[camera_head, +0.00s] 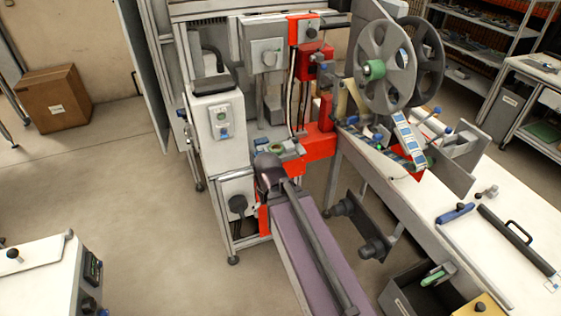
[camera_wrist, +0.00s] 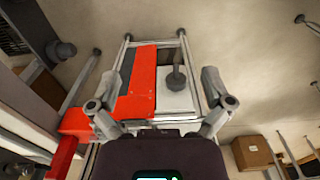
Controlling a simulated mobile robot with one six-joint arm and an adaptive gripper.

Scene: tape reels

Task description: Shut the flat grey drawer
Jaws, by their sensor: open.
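I cannot pick out the flat grey drawer with certainty in either view. The tall machine (camera_head: 217,120) has grey housings and a red frame, and several grey parts sit at its middle. My gripper (camera_wrist: 160,105) shows in the wrist view with its two grey fingers spread wide and nothing between them. Beyond the fingers are a red panel (camera_wrist: 140,75) and a white panel (camera_wrist: 183,102) with a dark round knob (camera_wrist: 176,81), inside a grey frame. I cannot clearly make out the gripper in the head view.
A white bench (camera_head: 470,235) with a blue tool (camera_head: 455,213) and a black-handled bar (camera_head: 515,240) runs along the right. Large grey reels (camera_head: 384,66) stand above it. A cardboard box (camera_head: 54,98) is at the left. The floor (camera_head: 110,190) between is clear.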

